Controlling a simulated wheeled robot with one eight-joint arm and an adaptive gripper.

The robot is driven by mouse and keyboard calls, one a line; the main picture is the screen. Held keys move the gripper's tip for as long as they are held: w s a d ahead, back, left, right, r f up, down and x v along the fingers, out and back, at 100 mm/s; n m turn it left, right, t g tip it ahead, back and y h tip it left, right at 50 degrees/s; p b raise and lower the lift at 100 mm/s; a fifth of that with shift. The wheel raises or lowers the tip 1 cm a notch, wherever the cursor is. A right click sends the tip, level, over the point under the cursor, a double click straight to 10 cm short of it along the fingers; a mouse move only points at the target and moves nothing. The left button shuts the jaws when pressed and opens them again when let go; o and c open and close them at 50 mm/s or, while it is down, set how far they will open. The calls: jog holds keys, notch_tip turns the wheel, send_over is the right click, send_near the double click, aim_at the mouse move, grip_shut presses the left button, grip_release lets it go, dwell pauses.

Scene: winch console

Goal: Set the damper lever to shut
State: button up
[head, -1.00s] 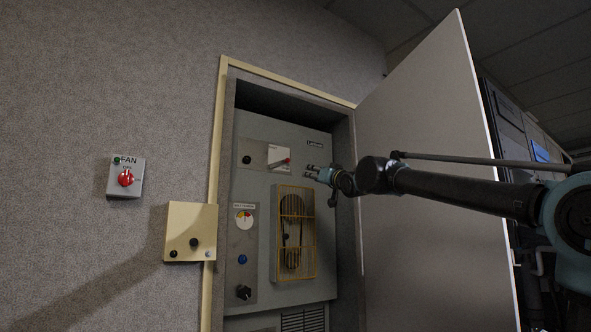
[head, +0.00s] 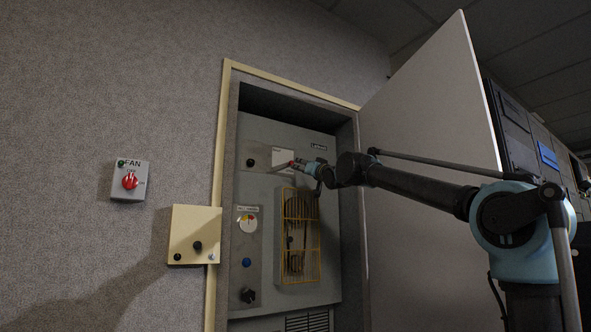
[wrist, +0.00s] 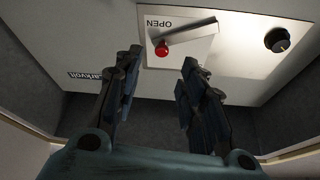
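The damper lever is a flat metal bar (wrist: 190,33) with a red knob (wrist: 161,50) at its end. The knob also shows in the head view (head: 291,163). The lever sits on a pale plate (head: 281,155) high in the cabinet. In the wrist view the plate (wrist: 205,52) reads OPEN upside down, near the knob end. My gripper (wrist: 162,64) is open, its two fingers on either side of the knob in the picture. I cannot tell whether they touch it. In the head view my gripper (head: 297,163) is at the knob and partly covers the plate.
The cabinet door (head: 430,150) stands open at the right, beside my arm. A yellow wire guard (head: 300,262) is below the lever. A red FAN switch (head: 129,181) and a cream box (head: 195,222) are on the wall at left.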

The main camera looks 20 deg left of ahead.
aim_at(293, 163)
jog(key=x, duration=0.7)
jog(key=shift+w+a+r, duration=0.15)
jog(key=shift+w+a, duration=0.05)
